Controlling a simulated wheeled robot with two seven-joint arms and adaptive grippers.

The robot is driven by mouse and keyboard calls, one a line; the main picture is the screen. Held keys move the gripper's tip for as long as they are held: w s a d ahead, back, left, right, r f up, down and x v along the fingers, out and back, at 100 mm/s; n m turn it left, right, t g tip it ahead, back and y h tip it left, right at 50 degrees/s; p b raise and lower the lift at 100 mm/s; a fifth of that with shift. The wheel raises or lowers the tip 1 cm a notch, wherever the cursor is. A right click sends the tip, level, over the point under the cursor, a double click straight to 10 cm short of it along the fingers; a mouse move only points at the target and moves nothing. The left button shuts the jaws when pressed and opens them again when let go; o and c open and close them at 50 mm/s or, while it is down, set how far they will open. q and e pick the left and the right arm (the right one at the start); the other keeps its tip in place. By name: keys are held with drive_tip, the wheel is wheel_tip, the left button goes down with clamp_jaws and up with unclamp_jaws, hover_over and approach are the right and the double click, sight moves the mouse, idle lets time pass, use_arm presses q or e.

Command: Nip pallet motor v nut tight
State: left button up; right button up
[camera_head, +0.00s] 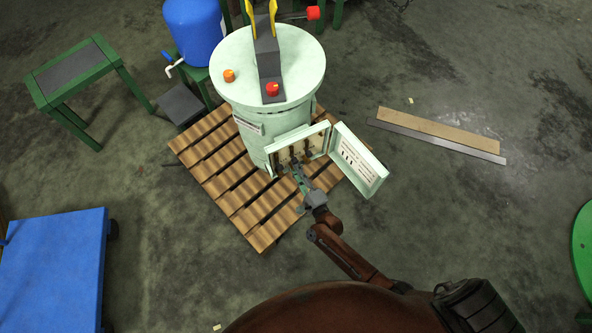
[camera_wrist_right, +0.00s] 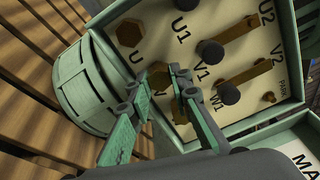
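The motor (camera_head: 255,130) is a pale green cylinder on a slatted pallet (camera_head: 225,185). Its terminal box (camera_head: 300,146) is open, and the door (camera_head: 357,160) hangs out to the right. The wrist view shows the cream terminal board (camera_wrist_right: 165,20) with a brass hex nut (camera_wrist_right: 128,33) by the letter U. The right gripper (camera_head: 297,170) is at the box in the head view. My left gripper is not seen.
Beside the nuts are brass bars (camera_wrist_right: 245,75) with black knobs (camera_wrist_right: 210,52), close to my right fingers. The box walls and door bound the space. A blue barrel (camera_head: 195,30), green table (camera_head: 75,70), blue platform (camera_head: 55,270) and planks (camera_head: 440,130) stand apart.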

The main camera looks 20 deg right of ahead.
drive_tip(key=o, duration=0.4)
drive_tip(key=shift+o, duration=0.2)
